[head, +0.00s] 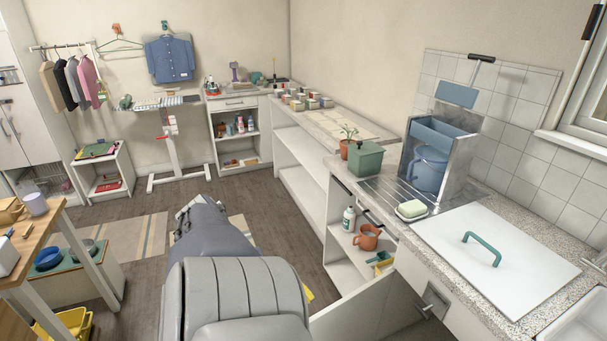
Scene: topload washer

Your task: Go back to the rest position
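My grey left arm rises from the bottom middle of the head view and reaches forward over the wood floor. At its far end, a small part of my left gripper (190,209) shows. The arm's own links mostly hide it, so I cannot tell whether its fingers are open or shut, or whether they hold anything. My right gripper is not in view. A white lid with a teal handle (482,248) lies shut in the speckled counter at the right.
The counter (535,235) runs along the right, with a green box (365,160), a soap dish (411,210) and a blue bucket (430,170). A cabinet door (370,315) stands open below. A wooden table (40,235) stands at left. Floor beyond the arm is mostly clear.

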